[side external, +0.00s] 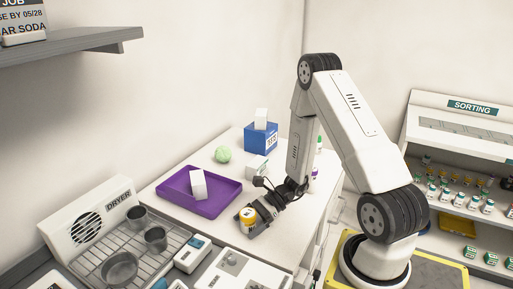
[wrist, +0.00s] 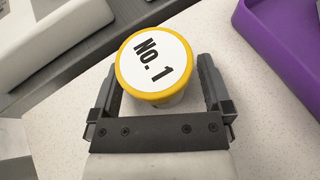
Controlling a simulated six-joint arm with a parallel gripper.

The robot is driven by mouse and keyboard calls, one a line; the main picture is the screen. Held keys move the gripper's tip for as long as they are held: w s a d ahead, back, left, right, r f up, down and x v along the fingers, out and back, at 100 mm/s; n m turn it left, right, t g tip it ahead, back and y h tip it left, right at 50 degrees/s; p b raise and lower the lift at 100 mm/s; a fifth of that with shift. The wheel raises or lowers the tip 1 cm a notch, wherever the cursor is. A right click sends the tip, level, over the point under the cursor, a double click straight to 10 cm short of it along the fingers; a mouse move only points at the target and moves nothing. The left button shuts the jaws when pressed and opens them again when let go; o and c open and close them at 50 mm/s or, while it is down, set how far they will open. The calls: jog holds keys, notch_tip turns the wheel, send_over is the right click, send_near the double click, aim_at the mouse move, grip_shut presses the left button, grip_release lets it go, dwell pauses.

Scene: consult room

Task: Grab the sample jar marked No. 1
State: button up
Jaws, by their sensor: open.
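The sample jar (wrist: 155,62) has a yellow-rimmed lid with a white label reading "No. 1", facing up in the wrist view. In the side external view, the jar (side external: 247,217) stands on the white counter near its front edge. My gripper (wrist: 165,85) is open, with one finger on each side of the jar. The left finger appears close to the jar's side and the right finger has a small gap; contact cannot be told. In the side external view, my gripper (side external: 255,222) is low over the counter around the jar. The jar's lower body is mostly hidden.
A purple tray (side external: 223,206) holding a white box (side external: 198,184) lies behind the jar. A green ball (side external: 222,154), a blue box (side external: 261,137) and another white box (side external: 257,168) stand farther back. The dryer rack (side external: 125,245) with metal cups is at left.

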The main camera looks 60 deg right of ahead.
aim_at(248, 212)
dwell(0.3)
jog(key=c, duration=1.3)
jog(key=shift+r, duration=0.2)
jog(key=shift+r, duration=4.8)
